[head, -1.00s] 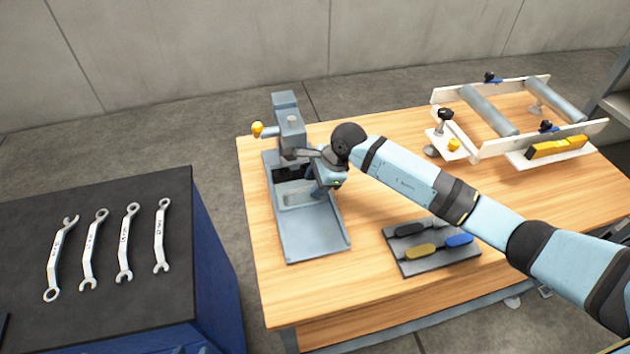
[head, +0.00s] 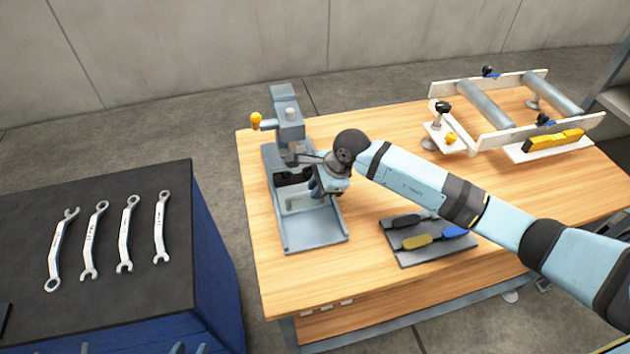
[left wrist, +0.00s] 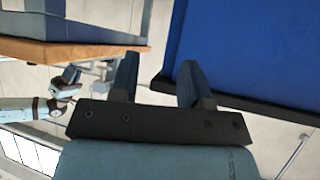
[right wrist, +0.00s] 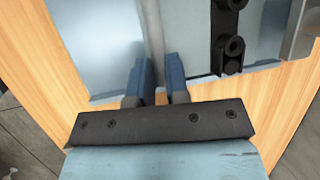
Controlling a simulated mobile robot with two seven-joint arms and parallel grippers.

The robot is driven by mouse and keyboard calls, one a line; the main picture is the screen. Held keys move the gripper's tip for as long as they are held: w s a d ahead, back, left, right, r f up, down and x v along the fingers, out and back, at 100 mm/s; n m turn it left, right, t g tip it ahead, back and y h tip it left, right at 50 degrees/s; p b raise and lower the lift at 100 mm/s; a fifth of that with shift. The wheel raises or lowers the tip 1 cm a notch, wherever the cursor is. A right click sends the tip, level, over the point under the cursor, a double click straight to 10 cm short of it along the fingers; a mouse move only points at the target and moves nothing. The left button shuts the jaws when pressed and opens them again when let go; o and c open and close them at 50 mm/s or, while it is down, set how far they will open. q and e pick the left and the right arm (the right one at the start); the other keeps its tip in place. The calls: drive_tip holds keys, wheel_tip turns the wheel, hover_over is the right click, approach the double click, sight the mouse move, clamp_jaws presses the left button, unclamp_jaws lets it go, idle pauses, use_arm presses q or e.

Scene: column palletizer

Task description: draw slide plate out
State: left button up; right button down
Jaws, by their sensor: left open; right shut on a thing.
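The grey column palletizer (head: 288,127) stands at the left of the wooden table, with a tray-like bed (head: 312,241) toward the front. A pale slide plate (head: 296,204) lies in this bed, near its middle. My right gripper (head: 314,191) reaches down over the plate's right side. In the right wrist view its fingers (right wrist: 157,92) are shut on a thin grey upright bar, apparently part of the slide plate; the grip itself is partly hidden. My left gripper (left wrist: 158,80) is open and empty, beside a blue cabinet in its wrist view.
A tool mat (head: 408,257) with several handled tools lies right of the bed. A roller frame (head: 487,108) stands at the back right. Several wrenches (head: 124,235) lie on the dark-topped cabinet (head: 25,225) at left. An orange knob (head: 255,120) sticks out left of the column.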

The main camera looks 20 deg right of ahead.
drive_tip(key=s, duration=0.7)
drive_tip(key=shift+s, duration=1.2)
use_arm(q)
drive_tip(key=shift+s+r, duration=0.2)
drive_tip(key=shift+s, duration=0.15)
use_arm(e)
drive_tip(key=c, duration=1.1)
unclamp_jaws()
drive_tip(key=shift+r, duration=0.15)
use_arm(q)
wheel_tip(320, 180, down, 2)
drive_tip(key=shift+f+b, duration=0.1)
drive_tip(key=shift+b, duration=0.7)
use_arm(e)
drive_tip(key=v, duration=1.3)
drive_tip(key=shift+d+r, duration=0.15)
drive_tip(key=shift+r, duration=0.15)
use_arm(q)
drive_tip(key=shift+s+d, duration=0.1)
drive_tip(key=shift+d, duration=0.05)
use_arm(e)
drive_tip(key=shift+d, duration=0.1)
